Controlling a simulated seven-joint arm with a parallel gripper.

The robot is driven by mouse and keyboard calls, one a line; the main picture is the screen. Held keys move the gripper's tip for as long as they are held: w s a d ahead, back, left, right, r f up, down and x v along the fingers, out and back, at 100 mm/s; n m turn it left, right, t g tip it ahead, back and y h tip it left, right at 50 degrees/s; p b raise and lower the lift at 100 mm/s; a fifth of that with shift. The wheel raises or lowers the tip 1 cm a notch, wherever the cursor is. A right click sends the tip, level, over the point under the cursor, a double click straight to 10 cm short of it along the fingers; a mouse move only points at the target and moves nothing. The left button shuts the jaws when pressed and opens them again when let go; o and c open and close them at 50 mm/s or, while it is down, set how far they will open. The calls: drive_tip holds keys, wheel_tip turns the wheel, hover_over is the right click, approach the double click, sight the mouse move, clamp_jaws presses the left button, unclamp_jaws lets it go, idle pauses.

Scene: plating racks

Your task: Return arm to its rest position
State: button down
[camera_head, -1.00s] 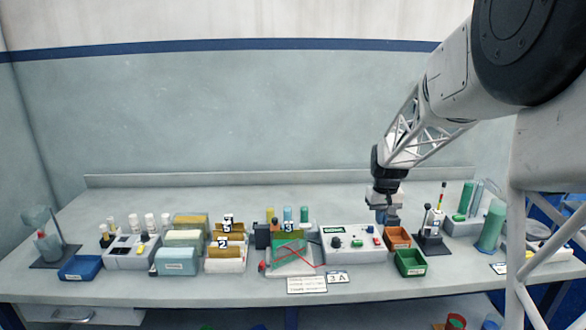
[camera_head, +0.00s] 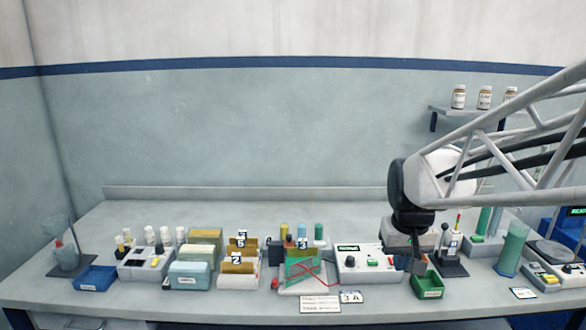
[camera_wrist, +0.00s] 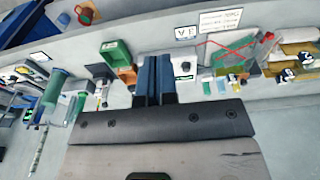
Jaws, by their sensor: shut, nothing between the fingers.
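My gripper (camera_head: 417,266) hangs from my arm at the right of the head view, over or in front of the right end of the white control box. In the wrist view my gripper (camera_wrist: 154,80) shows two blue fingers side by side, shut with nothing between them. The head view does not show how far it is above the bench (camera_head: 200,300).
Close around my gripper are the control box (camera_head: 360,262), a green bin (camera_head: 428,287) and a small stand (camera_head: 450,262). Green cylinders (camera_head: 512,250) stand right. A rack with a green board (camera_head: 302,270) and numbered holders (camera_head: 240,262) stand left. A jar shelf (camera_head: 470,109) is on the wall.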

drive_tip(key=s+a, duration=0.1)
drive_tip(key=s, duration=0.8)
drive_tip(key=s+a+f+t, duration=0.1)
drive_tip(key=s+a, duration=0.1)
drive_tip(key=s, duration=0.7)
drive_tip(key=shift+s+a+f, duration=0.25)
drive_tip(key=shift+s+f, duration=0.05)
drive_tip(key=shift+s, duration=0.05)
drive_tip(key=shift+w, duration=0.1)
drive_tip(key=w+d+r+g, duration=0.1)
drive_tip(key=w+d+r, duration=0.1)
drive_tip(key=w, duration=0.8)
drive_tip(key=w+d+r, duration=0.2)
drive_tip(key=w, duration=0.9)
drive_tip(key=w+d+f, duration=0.2)
drive_tip(key=w+d, duration=0.1)
drive_tip(key=w, duration=0.4)
drive_tip(key=w+d+f+g, duration=0.1)
drive_tip(key=w+d+f, duration=0.1)
drive_tip(key=w, duration=0.6)
drive_tip(key=w+d+f, duration=0.3)
drive_tip(key=w, duration=0.4)
drive_tip(key=shift+w+d+g, duration=0.3)
drive_tip(key=shift+w, duration=0.1)
drive_tip(key=shift+f, duration=0.15)
wheel_tip(320, 180, down, 14)
drive_tip(key=shift+r, duration=0.1)
